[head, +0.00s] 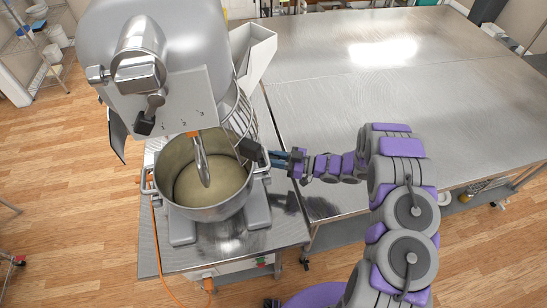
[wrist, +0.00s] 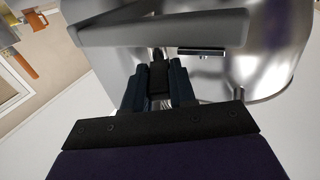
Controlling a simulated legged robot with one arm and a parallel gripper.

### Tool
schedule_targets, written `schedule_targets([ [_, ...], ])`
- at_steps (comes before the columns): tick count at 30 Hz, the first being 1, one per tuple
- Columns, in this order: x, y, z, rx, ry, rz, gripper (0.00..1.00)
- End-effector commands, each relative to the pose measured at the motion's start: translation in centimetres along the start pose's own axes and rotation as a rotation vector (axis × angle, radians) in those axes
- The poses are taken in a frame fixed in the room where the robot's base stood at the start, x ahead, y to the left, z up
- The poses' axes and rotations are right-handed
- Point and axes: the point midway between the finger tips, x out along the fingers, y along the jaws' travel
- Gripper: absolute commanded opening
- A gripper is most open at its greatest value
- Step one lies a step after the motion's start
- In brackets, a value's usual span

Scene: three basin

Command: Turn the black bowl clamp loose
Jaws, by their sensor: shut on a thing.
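The black bowl clamp (head: 250,149) is at the right side of the steel mixing bowl (head: 206,211), by its rim. My gripper (head: 274,160) reaches it from the right, with its blue fingers level. In the wrist view, my gripper (wrist: 156,86) has one finger on each side of the dark clamp (wrist: 158,72) and is shut on it. The fingers hide part of the clamp. The bowl sits under the big grey mixer (head: 160,50), with pale contents inside and a beater hanging into it.
The mixer stands on a small steel table (head: 228,245). A long steel table (head: 400,85) lies to the right, mostly bare. A white chute (head: 254,52) juts out beside the mixer head. An orange cable (head: 157,240) hangs down the small table's front left.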

Motion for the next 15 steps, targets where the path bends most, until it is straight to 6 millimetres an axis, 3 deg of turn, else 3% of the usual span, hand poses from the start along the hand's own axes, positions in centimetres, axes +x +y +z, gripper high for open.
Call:
schedule_targets([
  [15,0.04,1.1,-0.06,-0.01,0.01,-0.155,0.0],
])
